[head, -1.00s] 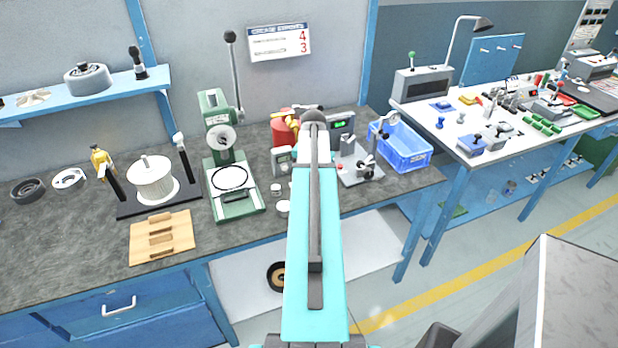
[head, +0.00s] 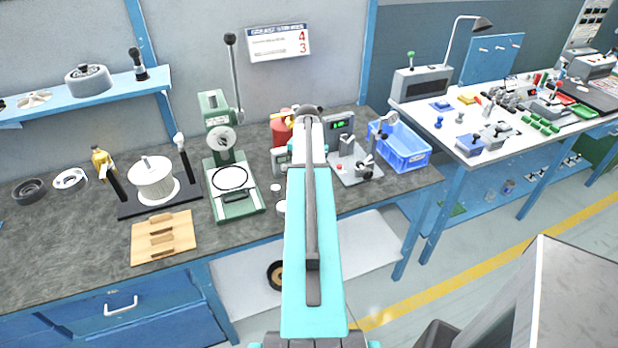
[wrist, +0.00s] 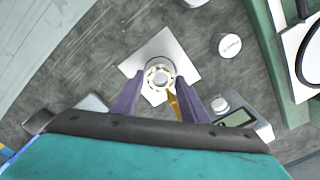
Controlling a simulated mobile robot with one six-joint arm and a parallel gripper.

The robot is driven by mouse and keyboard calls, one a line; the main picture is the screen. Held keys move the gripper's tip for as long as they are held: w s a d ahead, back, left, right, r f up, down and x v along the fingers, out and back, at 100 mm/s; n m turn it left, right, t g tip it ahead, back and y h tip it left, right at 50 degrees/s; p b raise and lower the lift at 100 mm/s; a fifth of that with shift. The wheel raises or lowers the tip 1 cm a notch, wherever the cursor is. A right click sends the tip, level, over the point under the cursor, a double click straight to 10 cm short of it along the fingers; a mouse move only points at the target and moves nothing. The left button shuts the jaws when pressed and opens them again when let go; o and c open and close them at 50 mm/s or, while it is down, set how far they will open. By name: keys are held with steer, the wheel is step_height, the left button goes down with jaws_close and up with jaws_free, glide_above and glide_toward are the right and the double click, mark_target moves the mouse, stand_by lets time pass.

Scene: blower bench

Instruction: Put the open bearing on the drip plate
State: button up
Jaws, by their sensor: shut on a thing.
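In the wrist view my gripper (wrist: 161,88) has its two purple fingers closed on the open bearing (wrist: 160,74), a small metal ring with balls showing. The bearing is over the drip plate (wrist: 180,50), a pale square sheet lying turned on the grey bench. I cannot tell whether the bearing touches the plate or is just above it. In the head view my arm hides the gripper, the bearing and the plate.
A white round lid or jar (wrist: 229,46) lies right of the plate. A small device with a display (wrist: 235,118) is close to the right finger. The green press (head: 233,185) stands left of my arm; a blue crate (head: 405,150) is at right.

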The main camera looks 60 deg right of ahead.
steer(key=shift+s+f, duration=0.1)
steer(key=shift+f, duration=0.55)
steer(key=shift+f, duration=0.15)
steer(key=o, duration=1)
steer(key=shift+o, duration=0.2)
steer(key=shift+r, duration=0.25)
step_height(320, 180, up, 12)
steer(key=b, duration=0.3)
stand_by(0.3)
